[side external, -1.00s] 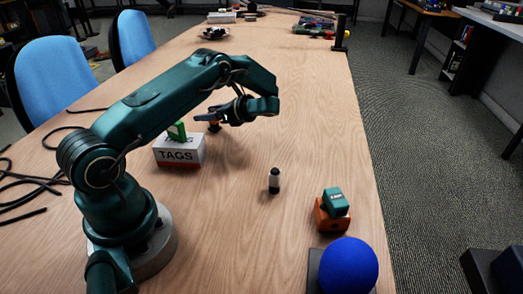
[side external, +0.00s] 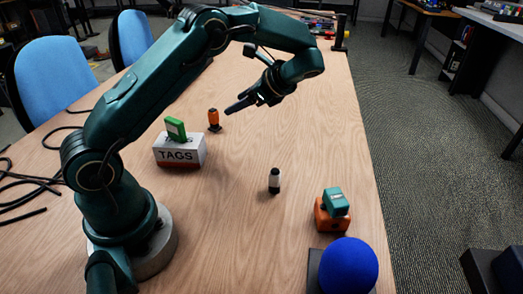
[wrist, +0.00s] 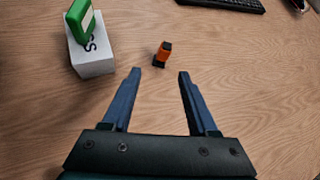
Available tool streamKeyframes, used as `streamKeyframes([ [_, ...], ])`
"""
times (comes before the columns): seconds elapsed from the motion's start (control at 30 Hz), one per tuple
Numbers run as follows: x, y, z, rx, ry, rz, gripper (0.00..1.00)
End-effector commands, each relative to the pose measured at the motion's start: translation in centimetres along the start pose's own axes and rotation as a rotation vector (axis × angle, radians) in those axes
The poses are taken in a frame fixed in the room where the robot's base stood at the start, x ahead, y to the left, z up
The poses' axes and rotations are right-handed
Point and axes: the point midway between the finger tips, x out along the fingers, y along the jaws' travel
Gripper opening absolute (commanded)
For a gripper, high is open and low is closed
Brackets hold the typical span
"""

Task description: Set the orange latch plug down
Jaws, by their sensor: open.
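The orange latch plug (side external: 214,118) stands upright on the wooden table, just behind and to the right of the TAGS box. It is orange with black ends. In the wrist view the plug (wrist: 162,53) stands beyond my fingertips, apart from them. My gripper (side external: 232,108) is raised above the table, to the right of the plug, and nothing is between its fingers. In the wrist view my gripper (wrist: 159,72) shows its two blue fingers spread wide and empty.
A white TAGS box (side external: 181,153) with a green piece (side external: 176,129) on top stands left. A white-and-black plug (side external: 274,181) stands mid-table. A teal piece (side external: 335,201) sits on an orange block (side external: 328,219) near a blue ball (side external: 348,267). Black cables (side external: 30,185) lie left.

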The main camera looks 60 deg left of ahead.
Motion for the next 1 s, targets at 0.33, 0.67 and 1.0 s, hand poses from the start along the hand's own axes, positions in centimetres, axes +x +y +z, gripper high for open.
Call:
streamKeyframes([
  [0.33, -6.9, 6.0, 2.5, -0.379, 0.422, 0.036, 0.59],
  [0.67, -11.5, 14.0, 3.1, -0.756, 0.806, 0.185, 0.59],
  [1.0, -13.6, 19.9, 2.0, -1.056, 1.09, 0.387, 0.59],
])
